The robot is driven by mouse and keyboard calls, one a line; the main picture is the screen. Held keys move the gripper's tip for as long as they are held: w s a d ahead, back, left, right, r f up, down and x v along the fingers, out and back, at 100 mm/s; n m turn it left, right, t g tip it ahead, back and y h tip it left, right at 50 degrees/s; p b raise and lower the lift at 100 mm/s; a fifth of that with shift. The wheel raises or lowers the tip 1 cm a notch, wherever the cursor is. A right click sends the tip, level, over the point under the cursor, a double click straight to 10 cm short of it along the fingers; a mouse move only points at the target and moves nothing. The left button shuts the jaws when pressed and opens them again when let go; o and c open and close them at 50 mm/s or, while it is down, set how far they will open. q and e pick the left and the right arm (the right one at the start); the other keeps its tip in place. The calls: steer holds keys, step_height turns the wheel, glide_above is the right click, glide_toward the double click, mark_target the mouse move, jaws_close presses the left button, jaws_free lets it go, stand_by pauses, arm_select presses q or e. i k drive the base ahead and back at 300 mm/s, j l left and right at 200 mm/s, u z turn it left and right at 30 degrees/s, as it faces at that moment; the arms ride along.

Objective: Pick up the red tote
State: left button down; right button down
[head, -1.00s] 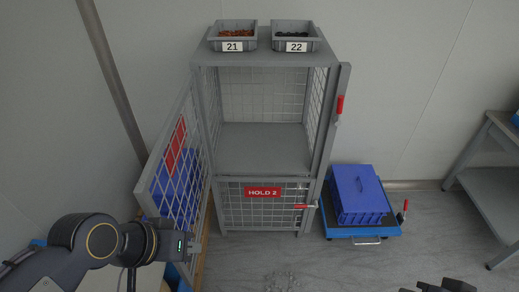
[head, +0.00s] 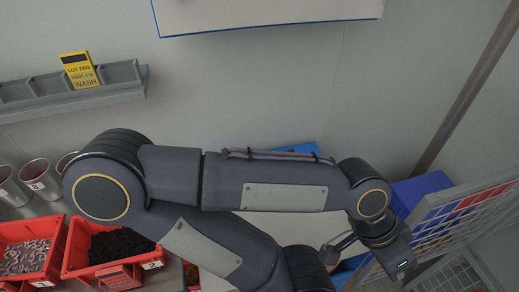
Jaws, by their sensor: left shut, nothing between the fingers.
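Two red totes stand side by side at the lower left of the head view. The left red tote (head: 58,238) holds pale metal pieces, and the right red tote (head: 75,243) holds black pieces and bears a white label. Their lower parts are cut off by the frame. My left arm stretches across the middle, just right of the totes. My left gripper (head: 412,272) is far to their right, beside the mesh door, shut and empty; its fingertips show poorly. My right gripper is out of view.
Metal cups (head: 40,178) stand behind the totes. A grey wall rack (head: 110,88) holds a yellow card (head: 80,70) reading WASH. An open mesh door (head: 465,215) with a red panel and a blue box (head: 420,188) are at the right.

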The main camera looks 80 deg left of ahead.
mark_target(31, 251)
steer(key=u, duration=4.9)
steer(key=i+j, duration=0.75)
steer(key=j, duration=0.25)
